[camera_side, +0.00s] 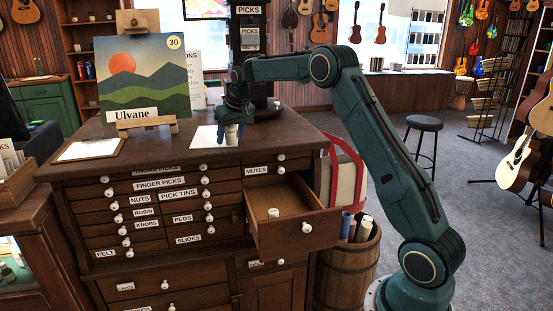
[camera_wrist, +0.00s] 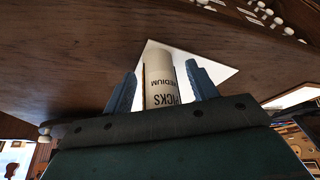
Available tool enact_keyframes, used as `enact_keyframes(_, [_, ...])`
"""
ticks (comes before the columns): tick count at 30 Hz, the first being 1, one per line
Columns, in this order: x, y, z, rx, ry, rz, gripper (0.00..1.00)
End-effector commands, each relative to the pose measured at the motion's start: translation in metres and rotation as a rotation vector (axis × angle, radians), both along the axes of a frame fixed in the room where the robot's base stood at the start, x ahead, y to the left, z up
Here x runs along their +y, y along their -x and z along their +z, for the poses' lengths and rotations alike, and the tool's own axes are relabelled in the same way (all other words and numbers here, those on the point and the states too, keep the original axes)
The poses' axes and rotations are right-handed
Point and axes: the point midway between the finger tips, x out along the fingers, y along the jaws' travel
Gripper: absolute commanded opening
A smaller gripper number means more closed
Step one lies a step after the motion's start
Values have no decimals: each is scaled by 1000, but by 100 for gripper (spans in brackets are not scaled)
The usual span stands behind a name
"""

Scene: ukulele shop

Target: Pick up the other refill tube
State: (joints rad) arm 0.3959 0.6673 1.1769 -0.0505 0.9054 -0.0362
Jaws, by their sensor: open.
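A white refill tube (camera_wrist: 160,80) with the words PICKS and MEDIUM shows in the wrist view, between the two blue fingers of my gripper (camera_wrist: 161,72). The fingers are open, with a narrow gap on each side of it. A white sheet (camera_wrist: 215,69) is behind it. In the side view my gripper (camera_side: 232,125) points down over the white sheet (camera_side: 207,137) on the cabinet top, and its fingers largely hide the tube.
An easel with the Ulvane picture (camera_side: 145,75) and a clipboard (camera_side: 88,149) stand left on the cabinet top. A dark PICKS stand (camera_side: 249,40) is close behind my gripper. The open drawer juts out at the front right, above a barrel (camera_side: 345,265).

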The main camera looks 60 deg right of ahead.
Motion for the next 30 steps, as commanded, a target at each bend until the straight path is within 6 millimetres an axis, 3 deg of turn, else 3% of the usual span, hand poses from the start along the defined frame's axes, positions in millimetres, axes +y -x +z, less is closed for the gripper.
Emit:
enact_keyframes(5, [0, 0, 0, 0, 0, 0, 58])
enact_keyframes(13, [0, 0, 0, 0, 0, 0, 10])
enact_keyframes(23, [0, 0, 2, -1, 0, 0, 10])
enact_keyframes(30, [0, 0, 19, -3, 1, 0, 10])
